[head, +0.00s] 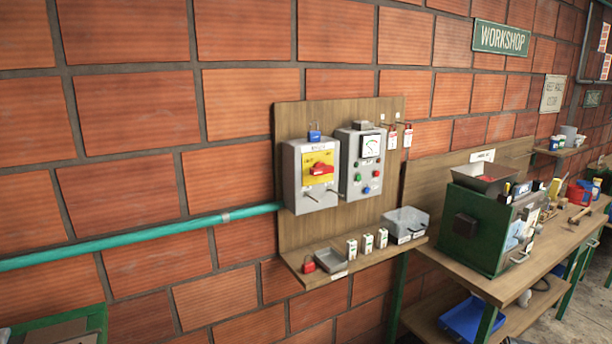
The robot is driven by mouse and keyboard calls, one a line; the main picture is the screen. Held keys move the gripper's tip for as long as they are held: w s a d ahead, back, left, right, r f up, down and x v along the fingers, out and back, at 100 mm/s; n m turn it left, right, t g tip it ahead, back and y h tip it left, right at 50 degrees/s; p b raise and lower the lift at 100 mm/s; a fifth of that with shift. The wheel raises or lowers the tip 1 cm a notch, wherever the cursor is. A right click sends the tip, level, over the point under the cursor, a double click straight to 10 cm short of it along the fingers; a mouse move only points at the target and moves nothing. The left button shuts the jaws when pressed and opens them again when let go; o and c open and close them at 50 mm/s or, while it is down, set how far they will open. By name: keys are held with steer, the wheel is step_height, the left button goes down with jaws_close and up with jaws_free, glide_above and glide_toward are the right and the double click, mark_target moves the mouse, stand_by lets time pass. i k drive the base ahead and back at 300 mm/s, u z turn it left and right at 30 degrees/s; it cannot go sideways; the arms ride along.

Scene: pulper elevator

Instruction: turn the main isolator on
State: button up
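The main isolator looks to be the grey box (291,190) on the wooden wall board, with a yellow plate (310,163) and a red rotary handle (322,170). The red handle lies roughly horizontal; the lettering around it is too small to read, so I cannot tell its on or off position. A blue padlock (314,136) sits at the top edge of the box. A small metal bar or lever (322,191) sticks out low on its front. My gripper is not in view.
Right of it is a grey panel (348,188) with a meter and coloured buttons. Below, a wooden shelf (310,281) holds a red padlock (308,265), a tray, several small boxes and a grey bin. A green pipe (150,237) runs in from the left. A cluttered workbench (450,258) stands right.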

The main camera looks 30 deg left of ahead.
mark_target(319, 168)
steer(key=u, duration=1)
steer(key=i, duration=0.6)
